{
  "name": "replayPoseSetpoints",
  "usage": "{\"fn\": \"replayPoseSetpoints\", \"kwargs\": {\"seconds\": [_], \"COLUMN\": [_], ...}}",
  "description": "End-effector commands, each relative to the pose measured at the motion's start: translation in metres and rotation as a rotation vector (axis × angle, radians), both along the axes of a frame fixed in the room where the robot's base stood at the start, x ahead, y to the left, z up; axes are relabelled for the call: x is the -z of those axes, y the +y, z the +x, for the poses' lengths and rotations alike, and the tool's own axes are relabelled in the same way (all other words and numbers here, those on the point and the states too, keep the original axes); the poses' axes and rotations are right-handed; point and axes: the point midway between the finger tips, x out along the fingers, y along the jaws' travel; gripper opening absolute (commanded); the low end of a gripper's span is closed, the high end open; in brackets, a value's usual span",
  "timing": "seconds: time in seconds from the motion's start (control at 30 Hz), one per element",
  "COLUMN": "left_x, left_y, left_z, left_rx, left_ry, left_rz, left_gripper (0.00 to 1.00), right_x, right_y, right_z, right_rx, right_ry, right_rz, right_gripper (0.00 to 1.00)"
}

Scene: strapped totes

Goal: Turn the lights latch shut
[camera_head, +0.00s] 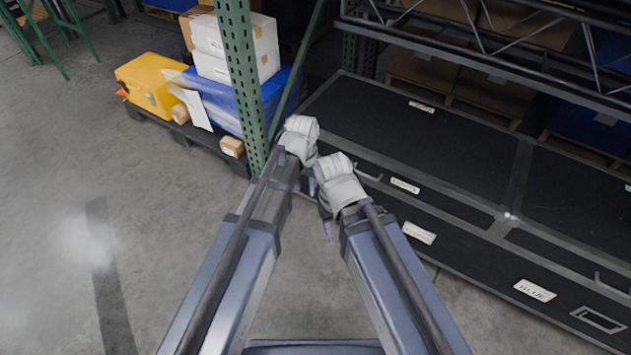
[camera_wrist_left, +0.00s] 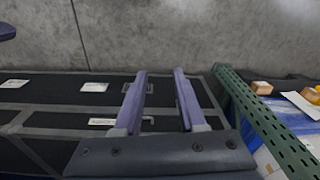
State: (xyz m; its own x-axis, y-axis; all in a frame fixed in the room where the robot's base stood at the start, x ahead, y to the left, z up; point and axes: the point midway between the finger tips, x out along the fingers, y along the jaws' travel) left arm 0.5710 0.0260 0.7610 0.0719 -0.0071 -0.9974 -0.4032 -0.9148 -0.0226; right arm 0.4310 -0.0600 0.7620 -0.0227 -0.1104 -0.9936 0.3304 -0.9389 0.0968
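A long black strapped case (camera_head: 440,140) lies at right with grey edging and several white labels. One label (camera_head: 405,186) on it has a thin metal handle-like latch (camera_head: 368,172) beside it; the lettering is too small to read surely as lights. In the left wrist view the label (camera_wrist_left: 102,121) and the latch (camera_wrist_left: 147,119) show left of and partly behind my fingers. My left gripper (camera_wrist_left: 159,73) is open and empty, its two purple fingers apart above the case side. In the head view my left gripper (camera_head: 304,187) hangs near the case's left end. My right gripper (camera_head: 325,225) is beside it, fingers mostly hidden.
A green perforated rack post (camera_head: 243,75) stands close to my left gripper. Behind it a pallet (camera_head: 190,135) holds a yellow box (camera_head: 150,85), white boxes (camera_head: 235,40) and a blue wrapped load. The label BLUE (camera_head: 535,290) is lower right. Floor at left is clear.

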Motion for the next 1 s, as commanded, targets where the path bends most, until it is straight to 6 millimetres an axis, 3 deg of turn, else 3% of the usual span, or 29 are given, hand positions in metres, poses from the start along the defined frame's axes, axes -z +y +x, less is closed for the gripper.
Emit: {"fn": "replayPoseSetpoints", "kwargs": {"seconds": [0.03,0.6,0.8,1.0], "left_x": [0.034,0.204,0.236,0.244], "left_y": [-0.005,-0.019,-0.016,-0.014], "left_z": [0.029,0.253,0.304,0.321], "left_rx": [0.008,0.119,0.142,0.152], "left_ry": [-0.015,-0.202,-0.254,-0.276], "left_rz": [-0.014,-0.142,-0.164,-0.172], "left_gripper": [0.4,0.4,0.4,0.4], "right_x": [0.035,0.215,0.25,0.26], "right_y": [0.0,-0.001,-0.001,-0.001], "right_z": [0.0,0.001,0.001,0.001], "right_rx": [-0.001,-0.008,-0.01,-0.011], "right_ry": [0.0,-0.002,-0.003,-0.003], "right_rz": [0.0,-0.003,-0.004,-0.003], "right_gripper": [0.5,0.5,0.5,0.5]}}
